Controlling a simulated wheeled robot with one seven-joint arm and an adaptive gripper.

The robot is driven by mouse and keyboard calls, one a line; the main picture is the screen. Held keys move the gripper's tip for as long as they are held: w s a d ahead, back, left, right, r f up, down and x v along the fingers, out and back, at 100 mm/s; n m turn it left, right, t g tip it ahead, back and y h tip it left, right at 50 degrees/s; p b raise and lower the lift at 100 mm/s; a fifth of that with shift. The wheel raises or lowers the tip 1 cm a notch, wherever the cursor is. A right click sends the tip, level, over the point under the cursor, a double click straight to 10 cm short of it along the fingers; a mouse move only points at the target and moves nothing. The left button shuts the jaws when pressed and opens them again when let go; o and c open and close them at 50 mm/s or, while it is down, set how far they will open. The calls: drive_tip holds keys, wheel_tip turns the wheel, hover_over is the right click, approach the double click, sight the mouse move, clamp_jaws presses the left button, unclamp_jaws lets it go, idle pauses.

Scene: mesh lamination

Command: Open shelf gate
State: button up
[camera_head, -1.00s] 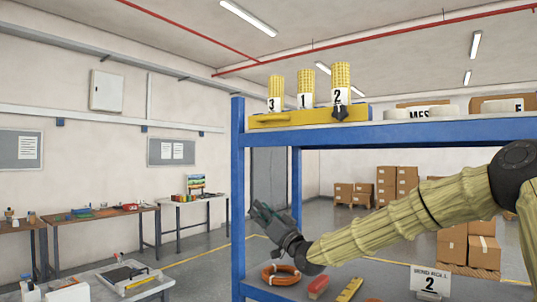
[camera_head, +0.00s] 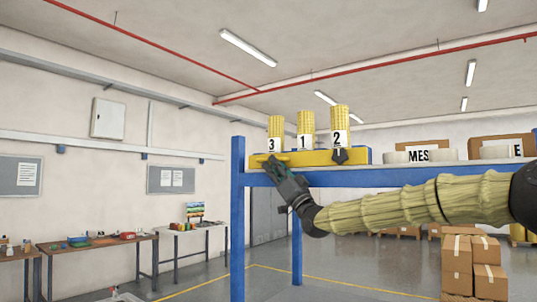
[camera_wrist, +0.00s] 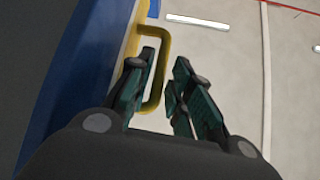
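The shelf gate (camera_head: 355,157) is a yellow front panel along the top shelf, below yellow rolls labelled 3, 1 and 2. Its yellow handle (camera_head: 268,158) is at the left end, partly hidden by my gripper (camera_head: 272,167). In the wrist view the handle (camera_wrist: 165,68) is a yellow loop, and its long bar shows between the two fingers of my gripper (camera_wrist: 165,62). The fingers are apart and one overlaps the inner side of the loop. I cannot tell whether they touch it. A dark knob (camera_head: 340,156) sits on the panel under roll 2.
The blue shelf frame (camera_head: 238,210) stands close to my gripper, with its upper beam (camera_head: 430,177) just behind my arm. White rings (camera_head: 495,152) and cardboard boxes lie further right on the shelf. Workbenches (camera_head: 95,243) stand at the left wall.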

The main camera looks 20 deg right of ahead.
drive_tip(key=shift+p+x, duration=0.75)
drive_tip(key=shift+x, duration=1.1)
clamp_jaws()
